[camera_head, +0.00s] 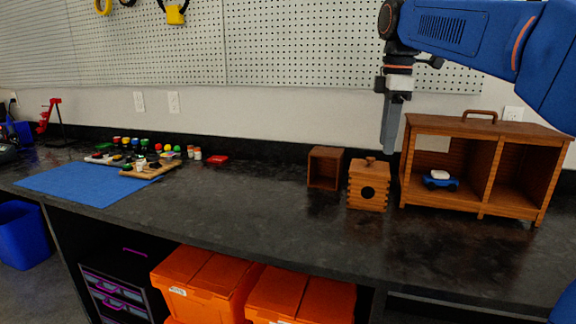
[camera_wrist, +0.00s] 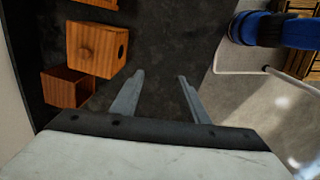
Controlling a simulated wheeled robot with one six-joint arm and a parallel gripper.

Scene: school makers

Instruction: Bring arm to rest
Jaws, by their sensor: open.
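My blue arm reaches in from the upper right of the head view. My gripper (camera_head: 389,150) points down above the dark counter (camera_head: 250,208), between a small wooden box with a round hole (camera_head: 368,187) and a wooden cabinet (camera_head: 406,165). In the wrist view my gripper (camera_wrist: 158,78) has its two grey fingers apart with nothing between them. The box with the hole and knobbed lid also shows in the wrist view (camera_wrist: 92,48), to the left of the fingers and apart from them.
A small open wooden box (camera_head: 324,168) stands left of the holed box. A blue toy car (camera_head: 440,181) with a white top sits in the cabinet's left compartment. A blue mat (camera_head: 75,185) and several small colored items lie at left. The counter's middle is clear.

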